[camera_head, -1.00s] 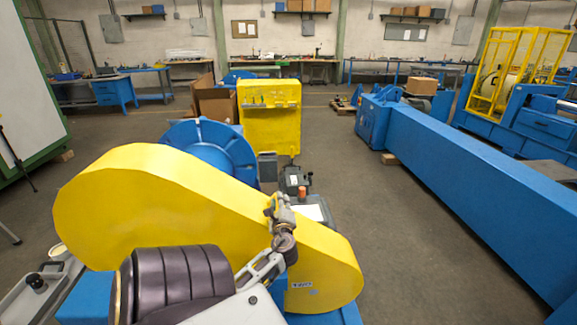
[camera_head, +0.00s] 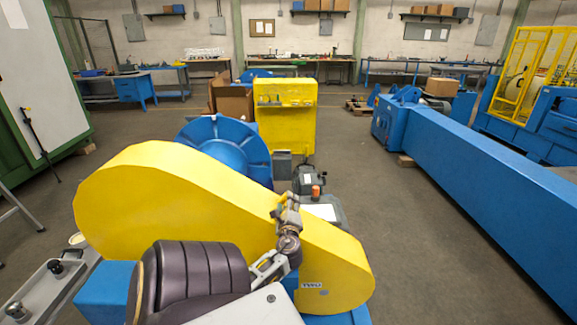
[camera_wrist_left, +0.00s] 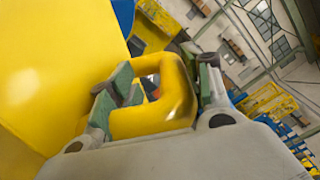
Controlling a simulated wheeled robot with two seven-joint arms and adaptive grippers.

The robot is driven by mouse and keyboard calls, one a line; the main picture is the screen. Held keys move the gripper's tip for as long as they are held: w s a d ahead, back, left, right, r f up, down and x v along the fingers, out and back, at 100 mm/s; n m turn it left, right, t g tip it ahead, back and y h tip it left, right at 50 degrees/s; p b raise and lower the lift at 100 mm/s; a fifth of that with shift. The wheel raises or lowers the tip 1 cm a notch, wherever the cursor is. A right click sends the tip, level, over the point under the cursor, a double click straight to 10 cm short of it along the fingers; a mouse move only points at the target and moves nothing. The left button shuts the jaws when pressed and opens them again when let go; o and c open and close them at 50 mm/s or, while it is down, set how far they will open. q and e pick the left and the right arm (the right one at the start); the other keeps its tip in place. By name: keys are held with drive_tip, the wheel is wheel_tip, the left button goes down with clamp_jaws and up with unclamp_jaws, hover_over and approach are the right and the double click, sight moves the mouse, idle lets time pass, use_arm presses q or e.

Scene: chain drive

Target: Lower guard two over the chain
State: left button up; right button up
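Guard two (camera_head: 150,200) is a large yellow cover, wide and rounded at the left and narrower at the right, with a small "TWO" label. It stands over a blue base (camera_head: 105,290) in the head view. My left gripper (camera_head: 284,208) is at a handle on the guard's upper edge. The guard's yellow face (camera_wrist_left: 50,70) fills the left of that view. The chain is hidden, and I cannot tell the guard's height above its seat. My right gripper is not in view.
A blue ribbed wheel (camera_head: 228,150) stands behind the guard, with a yellow cabinet (camera_head: 287,130) farther back. A grey motor-like unit (camera_head: 310,180) is just beyond the gripper. A long blue housing (camera_head: 470,190) runs along the right, with clear floor (camera_head: 400,230) between.

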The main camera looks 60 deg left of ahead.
use_arm(q)
drive_tip(key=shift+a+r, duration=0.1)
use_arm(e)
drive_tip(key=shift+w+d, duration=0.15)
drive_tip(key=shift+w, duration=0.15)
use_arm(q)
drive_tip(key=shift+r, duration=0.1)
drive_tip(key=shift+s+d, duration=0.25)
drive_tip(key=shift+d, duration=0.1)
drive_tip(key=v, duration=1.1)
drive_tip(key=shift+d+f, duration=0.2)
drive_tip(key=shift+f, duration=0.05)
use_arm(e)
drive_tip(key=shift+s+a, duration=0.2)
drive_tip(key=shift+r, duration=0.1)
